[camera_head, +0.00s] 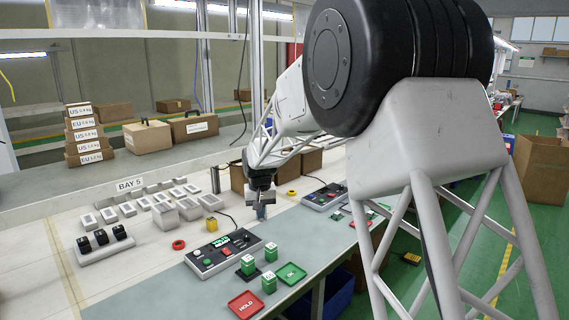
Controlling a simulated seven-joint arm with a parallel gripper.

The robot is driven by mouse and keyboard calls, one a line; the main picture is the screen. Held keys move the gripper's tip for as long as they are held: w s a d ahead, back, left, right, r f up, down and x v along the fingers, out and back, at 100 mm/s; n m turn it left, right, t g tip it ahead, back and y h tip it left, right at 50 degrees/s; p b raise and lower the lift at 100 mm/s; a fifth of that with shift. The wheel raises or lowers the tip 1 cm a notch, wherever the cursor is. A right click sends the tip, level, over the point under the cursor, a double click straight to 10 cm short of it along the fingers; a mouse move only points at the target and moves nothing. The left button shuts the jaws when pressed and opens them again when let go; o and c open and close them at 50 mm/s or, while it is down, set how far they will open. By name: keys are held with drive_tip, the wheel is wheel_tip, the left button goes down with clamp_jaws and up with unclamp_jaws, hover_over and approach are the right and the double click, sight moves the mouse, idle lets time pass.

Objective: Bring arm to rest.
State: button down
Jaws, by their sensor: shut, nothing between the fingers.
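My gripper (262,207) hangs at the end of my arm over the bench, pointing down. It is small in the view and looks shut, with nothing seen in it. It is above the bench, behind and to the right of a grey control box (222,252) with a lit green display. I cannot tell its exact height over the bench. My arm reaches from the upper right towards the bench's middle and hides part of the right side.
Green blocks (269,282), a red HOLD tray (246,305) and a green OK tray (291,274) lie at the bench front. A second control box (324,196) stands to the right. Several white blocks (163,215) and a black-topped holder (104,245) are at left. Cardboard boxes (148,136) stand behind.

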drive_tip(key=s+d+r+m+t, duration=0.1)
drive_tip(key=s+d+r, duration=0.5)
drive_tip(key=s+d, duration=0.5)
drive_tip(key=s+d+r, duration=0.6)
drive_tip(key=s+d, duration=0.1)
drive_tip(key=s, duration=0.7)
drive_tip(key=s+d+f, duration=0.1)
drive_tip(key=s+d, duration=0.1)
drive_tip(key=s, duration=0.7)
drive_tip(key=s+d+f+m, duration=0.1)
drive_tip(key=s+d, duration=0.2)
drive_tip(key=s, duration=0.5)
drive_tip(key=s+d+f+t, duration=0.1)
drive_tip(key=s+d+f, duration=0.1)
drive_tip(key=s, duration=0.7)
drive_tip(key=shift+s+d, duration=0.35)
drive_tip(key=shift+d, duration=0.35)
